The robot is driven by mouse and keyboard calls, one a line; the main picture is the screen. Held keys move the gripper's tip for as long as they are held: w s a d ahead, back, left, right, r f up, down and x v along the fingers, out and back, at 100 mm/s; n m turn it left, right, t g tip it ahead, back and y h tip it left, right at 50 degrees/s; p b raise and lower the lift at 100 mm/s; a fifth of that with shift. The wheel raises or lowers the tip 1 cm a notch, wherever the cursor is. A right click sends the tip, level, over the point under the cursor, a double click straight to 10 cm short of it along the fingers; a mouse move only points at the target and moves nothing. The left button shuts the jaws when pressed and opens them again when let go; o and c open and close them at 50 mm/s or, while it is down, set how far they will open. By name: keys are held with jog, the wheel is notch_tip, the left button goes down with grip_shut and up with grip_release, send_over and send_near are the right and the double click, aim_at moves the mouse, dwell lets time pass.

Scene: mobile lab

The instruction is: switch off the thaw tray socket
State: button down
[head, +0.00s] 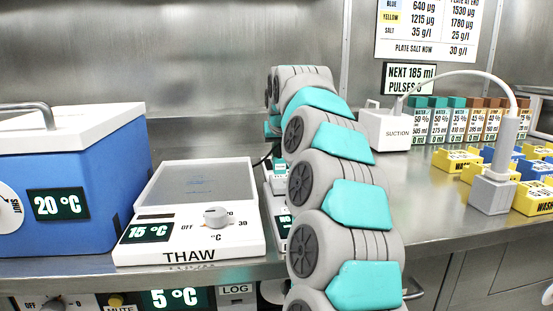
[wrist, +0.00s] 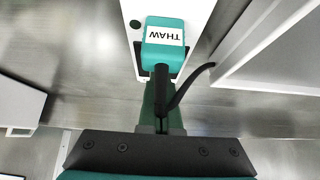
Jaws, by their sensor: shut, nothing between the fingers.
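A teal plug (wrist: 163,40) labelled THAW sits on a white socket strip (wrist: 128,10) at the top middle of the wrist view. A small dark round spot (wrist: 135,24) shows on the strip to the plug's left. A black cable (wrist: 193,82) runs by the plug and bends right. My gripper (wrist: 160,90) is shut and empty, its fingers pointing at the plug's near end; I cannot tell whether they touch. In the head view the thaw tray (head: 195,185) shows 15 °C, and my arm hides most of the strip and the gripper.
A blue box (head: 75,160) showing 20 °C stands left of the tray. A white suction unit (head: 388,130), a grey holder (head: 492,193), bottles and yellow and blue blocks stand to the right. Bare steel bench (head: 425,200) lies between the arm and holder.

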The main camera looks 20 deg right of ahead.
jog(key=shift+s+f+p, duration=0.1)
jog(key=shift+p, duration=0.2)
jog(key=shift+w+d+r+p, duration=0.2)
jog(key=shift+w+r+p, duration=0.2)
jog(key=shift+w+p, duration=0.4)
jog(key=shift+s, duration=0.1)
jog(key=shift+r+p, duration=0.3)
jog(key=shift+r, duration=0.2)
jog(key=r, duration=0.1)
jog(key=s+r+p, duration=0.1)
jog(key=r, duration=0.1)
jog(key=shift+a+r, duration=0.15)
jog(key=shift+r, duration=0.15)
jog(key=s+a+r+b, duration=0.1)
jog(key=s+a+r, duration=0.1)
jog(key=s+r, duration=0.3)
jog(key=s, duration=0.2)
jog(key=shift+s, duration=0.3)
jog(key=shift+a, duration=0.1)
